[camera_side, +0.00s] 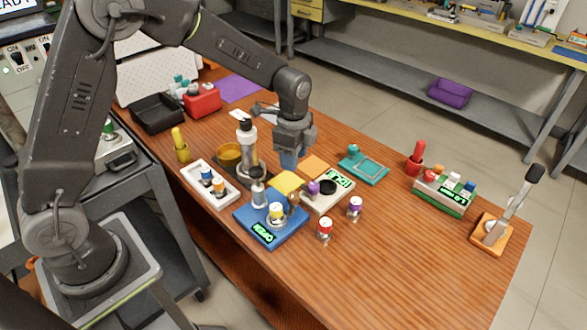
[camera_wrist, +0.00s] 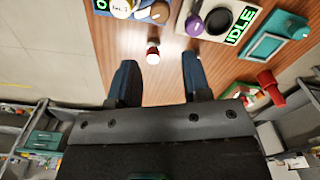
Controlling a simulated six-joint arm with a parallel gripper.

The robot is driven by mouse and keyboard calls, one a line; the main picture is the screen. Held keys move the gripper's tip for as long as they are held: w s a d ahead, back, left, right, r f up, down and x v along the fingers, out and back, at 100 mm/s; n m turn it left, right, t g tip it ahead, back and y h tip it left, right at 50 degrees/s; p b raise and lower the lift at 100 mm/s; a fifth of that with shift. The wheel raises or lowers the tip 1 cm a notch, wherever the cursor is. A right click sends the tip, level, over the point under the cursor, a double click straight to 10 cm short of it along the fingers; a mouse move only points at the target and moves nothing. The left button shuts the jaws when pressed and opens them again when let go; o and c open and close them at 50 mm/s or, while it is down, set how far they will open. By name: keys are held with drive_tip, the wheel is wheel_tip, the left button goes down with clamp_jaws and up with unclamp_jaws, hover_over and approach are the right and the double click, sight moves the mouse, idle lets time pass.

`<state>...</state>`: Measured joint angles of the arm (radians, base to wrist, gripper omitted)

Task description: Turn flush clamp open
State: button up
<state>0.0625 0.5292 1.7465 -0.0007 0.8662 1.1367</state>
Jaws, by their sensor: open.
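No part is clearly marked as the flush clamp, and I cannot tell which one it is. A blue unit (camera_side: 262,235) with a green display carries a yellow-topped jar (camera_side: 276,210) and a brown knob (camera_side: 293,197). Beside it, a pale unit (camera_side: 340,197) has a purple knob (camera_side: 313,188), a black round port and a display; its display (camera_wrist: 241,25) reads IDLE in the wrist view. My gripper (camera_side: 289,160) points down above the bench behind these units. In the wrist view its two blue fingers (camera_wrist: 161,82) are apart with nothing gripped between them.
Red-topped (camera_side: 325,229) and purple-topped (camera_side: 355,207) vials stand in front. A white rack (camera_side: 222,198) and dark-based stand (camera_side: 228,167) are left; a teal tray (camera_side: 364,168), green-display box (camera_side: 445,195) and orange-based lever (camera_side: 497,236) are right. The front-right bench is clear.

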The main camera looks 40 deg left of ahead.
sight(294, 195)
drive_tip(key=shift+r, duration=0.4)
drive_tip(key=w+d+f+g+y, duration=0.1)
drive_tip(key=w+d+g+y, duration=0.1)
drive_tip(key=d+y, duration=0.25)
drive_tip(key=x, duration=0.9)
drive_tip(key=d+x, duration=0.1)
drive_tip(key=x, duration=0.3)
drive_tip(key=shift+w+a+f, duration=0.15)
drive_tip(key=shift+a+f, duration=0.05)
drive_tip(key=shift+f, duration=0.35)
drive_tip(key=shift+h, duration=0.25)
drive_tip(key=c, duration=0.6)
